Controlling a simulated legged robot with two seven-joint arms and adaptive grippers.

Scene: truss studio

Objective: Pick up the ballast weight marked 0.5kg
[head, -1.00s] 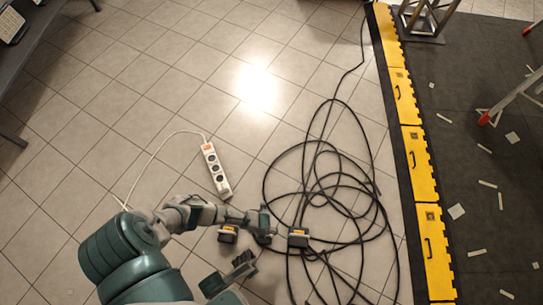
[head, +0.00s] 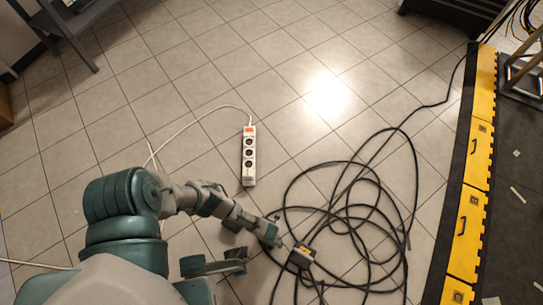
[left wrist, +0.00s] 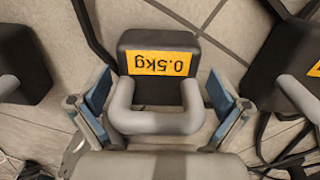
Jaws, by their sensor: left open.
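In the left wrist view, the ballast weight marked 0.5kg (left wrist: 158,52) is a dark block with an orange label, upside down in this view. Its grey U-shaped handle (left wrist: 156,122) lies between the two blue-padded fingers of my left gripper (left wrist: 159,97). The fingers are open, one to each side, with gaps to the handle. In the head view, my left gripper (head: 271,232) is low over the floor and the weight beneath it is hidden or too small to make out.
Other weights flank it at left (left wrist: 20,65) and right (left wrist: 290,65); the right one's label is cut off. Black cable coils (head: 350,215) lie around the right weight. A white power strip (head: 249,156) lies farther off. Yellow-edged matting (head: 470,215) is at right.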

